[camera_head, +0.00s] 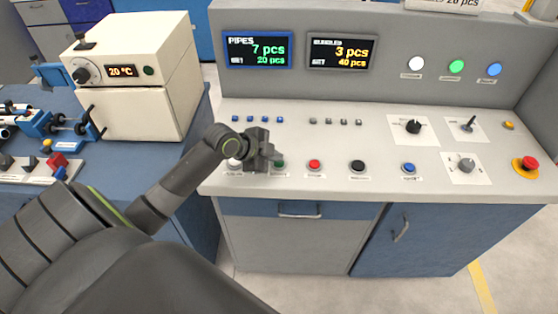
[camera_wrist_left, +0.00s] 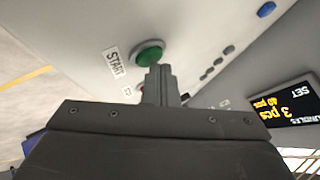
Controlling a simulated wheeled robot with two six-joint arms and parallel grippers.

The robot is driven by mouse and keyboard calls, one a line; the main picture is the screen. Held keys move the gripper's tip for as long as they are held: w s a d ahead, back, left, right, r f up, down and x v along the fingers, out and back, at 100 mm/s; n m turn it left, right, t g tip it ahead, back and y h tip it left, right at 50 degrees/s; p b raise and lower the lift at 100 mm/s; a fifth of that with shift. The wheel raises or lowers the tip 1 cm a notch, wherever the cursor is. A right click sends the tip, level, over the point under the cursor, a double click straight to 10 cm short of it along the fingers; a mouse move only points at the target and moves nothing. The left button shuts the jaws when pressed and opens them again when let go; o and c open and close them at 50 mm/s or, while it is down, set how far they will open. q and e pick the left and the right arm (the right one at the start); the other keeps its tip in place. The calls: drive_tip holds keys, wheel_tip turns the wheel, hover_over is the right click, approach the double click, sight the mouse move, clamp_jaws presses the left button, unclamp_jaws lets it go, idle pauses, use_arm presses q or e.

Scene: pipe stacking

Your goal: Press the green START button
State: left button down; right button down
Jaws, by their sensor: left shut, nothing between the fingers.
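The green START button (camera_head: 279,163) is on the sloped grey control panel (camera_head: 335,185), partly covered by my left gripper (camera_head: 264,158). My left gripper (camera_wrist_left: 160,72) is shut and empty. Its fingertips overlap the button's near edge in that view. I cannot tell whether they touch it. My right gripper is in neither view.
A white button (camera_head: 234,163) lies left of the gripper; a red button (camera_head: 314,164) and a black button (camera_head: 357,166) lie right. A red emergency stop (camera_head: 525,167) is at the far right. Two displays (camera_head: 257,50) stand behind. A cream oven (camera_head: 137,75) stands on the left.

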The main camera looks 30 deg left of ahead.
sight(275, 164)
use_arm(q)
drive_tip(key=shift+r+p, duration=0.35)
drive_tip(key=shift+r, duration=0.25)
wheel_tip(275, 164, up, 5)
drive_tip(key=p, duration=0.4)
drive_tip(key=shift+r+p, duration=0.1)
drive_tip(key=shift+p, duration=0.2)
idle(0.4)
